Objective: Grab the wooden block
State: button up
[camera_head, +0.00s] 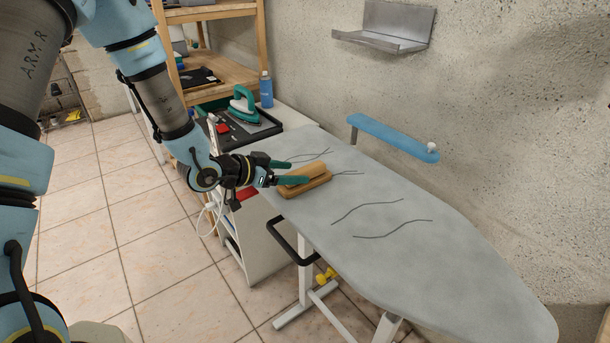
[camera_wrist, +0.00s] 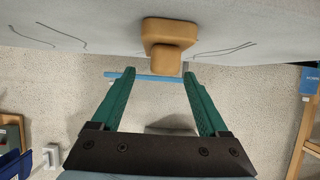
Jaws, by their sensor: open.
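The wooden block (camera_head: 308,171) is a light brown rounded bar on a slightly wider wooden base (camera_head: 318,184), standing on the grey ironing board (camera_head: 420,240). My gripper (camera_head: 293,172) is open at the board's near left edge, its green fingers pointing at the block's left end. In the wrist view the block (camera_wrist: 173,58) shows ahead of and between the two fingertips (camera_wrist: 155,76), slightly right of the middle. The gripper holds nothing. In the head view one finger covers a little of the block's left end. I cannot tell whether the fingers touch it.
A green iron (camera_head: 243,105) stands on a black tray at the board's far left end, with a blue bottle (camera_head: 266,90) beside it. A blue narrow sleeve board (camera_head: 390,136) runs along the wall side. The ironing board right of the block is clear.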

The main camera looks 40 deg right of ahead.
aim_at(298, 172)
jog(key=shift+d+f+p, duration=0.2)
jog(key=shift+d+p, duration=0.3)
jog(key=shift+d, duration=0.1)
jog(key=p+x, duration=0.2)
jog(key=x, duration=0.2)
jog(key=shift+f, duration=0.15)
grip_shut()
